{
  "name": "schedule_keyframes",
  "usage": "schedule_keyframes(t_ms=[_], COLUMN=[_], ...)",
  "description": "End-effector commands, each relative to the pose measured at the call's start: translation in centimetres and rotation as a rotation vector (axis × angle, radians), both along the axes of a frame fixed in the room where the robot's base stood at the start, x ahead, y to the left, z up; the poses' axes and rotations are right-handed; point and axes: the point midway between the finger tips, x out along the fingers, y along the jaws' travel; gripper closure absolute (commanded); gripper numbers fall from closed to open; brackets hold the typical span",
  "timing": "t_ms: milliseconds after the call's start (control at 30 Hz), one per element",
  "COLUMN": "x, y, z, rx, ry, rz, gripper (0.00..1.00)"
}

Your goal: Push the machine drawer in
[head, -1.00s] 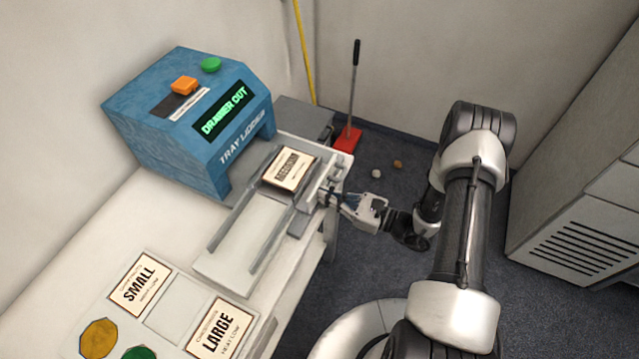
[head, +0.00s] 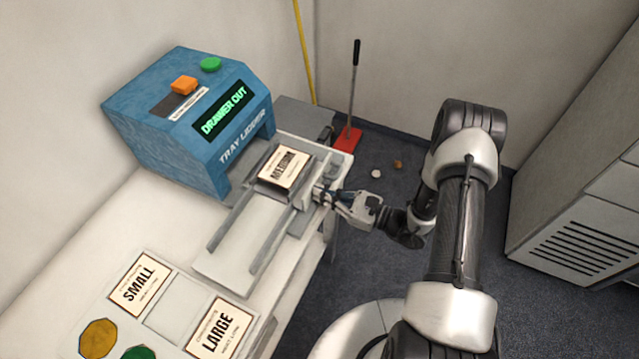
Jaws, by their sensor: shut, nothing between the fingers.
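The blue machine (head: 190,120) labelled "TRAY LIDDER" stands at the back left of the bench, and its green screen (head: 224,110) reads "DRAWER OUT". The grey drawer (head: 298,222) sticks out of the machine's opening along the pale rails. A tray with a white "MEDIUM" card (head: 284,168) lies in the drawer. My gripper (head: 316,194) is shut, with its fingertips at the drawer's outer right end. They look in contact with it, though the tips are partly hidden.
"SMALL" (head: 140,284) and "LARGE" (head: 220,329) cards lie on the bench's near part, with a yellow disc (head: 98,338) and a green disc (head: 138,353). A red dustpan (head: 347,139) stands on the floor behind. A grey vented cabinet (head: 580,190) is at right.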

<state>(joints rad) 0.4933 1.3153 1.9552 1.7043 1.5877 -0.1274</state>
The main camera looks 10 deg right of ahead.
Motion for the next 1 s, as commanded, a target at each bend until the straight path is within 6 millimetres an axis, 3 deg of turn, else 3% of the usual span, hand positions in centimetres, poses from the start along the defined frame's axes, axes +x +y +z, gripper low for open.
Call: schedule_keyframes(t_ms=[1000], x=[2.1], y=[2.9], z=[0.0], rx=[-0.001], ry=[-0.002], rz=[0.000], gripper=[1.00])
